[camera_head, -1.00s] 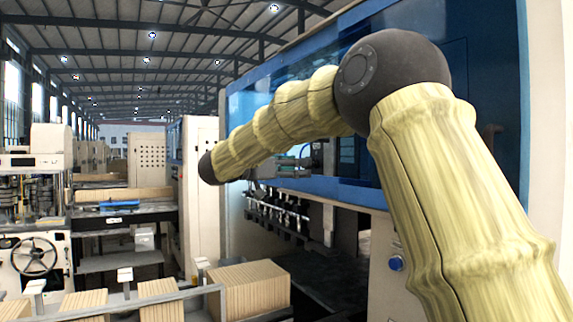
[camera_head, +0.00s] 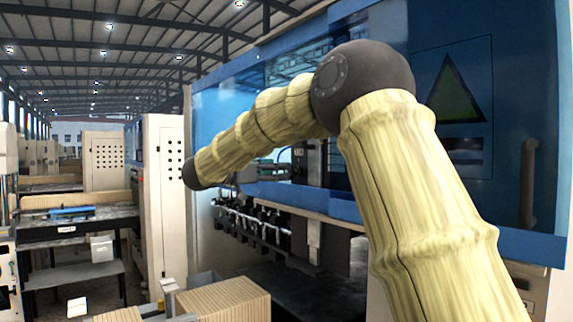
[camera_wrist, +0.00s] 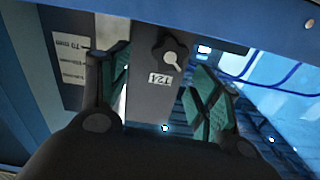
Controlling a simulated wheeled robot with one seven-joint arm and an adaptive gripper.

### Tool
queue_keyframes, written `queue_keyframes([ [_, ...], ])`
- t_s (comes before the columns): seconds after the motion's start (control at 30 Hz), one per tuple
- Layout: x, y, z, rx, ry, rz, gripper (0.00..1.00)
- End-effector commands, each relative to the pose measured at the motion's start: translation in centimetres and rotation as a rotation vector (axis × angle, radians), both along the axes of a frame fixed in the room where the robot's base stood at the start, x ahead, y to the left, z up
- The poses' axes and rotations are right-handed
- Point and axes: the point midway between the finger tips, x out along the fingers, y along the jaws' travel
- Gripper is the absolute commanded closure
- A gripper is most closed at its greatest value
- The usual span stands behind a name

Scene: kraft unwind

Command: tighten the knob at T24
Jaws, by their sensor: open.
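A black lobed knob (camera_wrist: 161,49) with a pale screw or pointer at its middle sits on a grey upright bracket in the wrist view. A white label (camera_wrist: 160,79) just below it reads T24, turned over in the picture. My gripper (camera_wrist: 161,64) is open and empty. Its two green-padded fingers stand left and right of the bracket, with the knob seen between and just past the tips. I cannot tell how far the knob is from the tips. In the head view my arm hides the gripper and this knob.
A row of dark fittings (camera_head: 250,222) hangs under the blue machine front (camera_head: 225,115). A white scale card (camera_wrist: 71,52) is left of the fingers, and a blue beam edge (camera_wrist: 200,18) crosses above. A cardboard stack (camera_head: 225,302) stands low in front.

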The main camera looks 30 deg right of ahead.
Motion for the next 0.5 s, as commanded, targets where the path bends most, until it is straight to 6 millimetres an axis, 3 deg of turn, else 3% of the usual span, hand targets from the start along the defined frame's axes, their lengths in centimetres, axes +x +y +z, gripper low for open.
queue_keyframes([
  [0.2, 0.4, -3.1, 0.0, 0.0, 0.004, -0.003, 0.37],
  [0.5, 0.4, -4.7, -0.2, 0.0, 0.003, -0.004, 0.37],
])
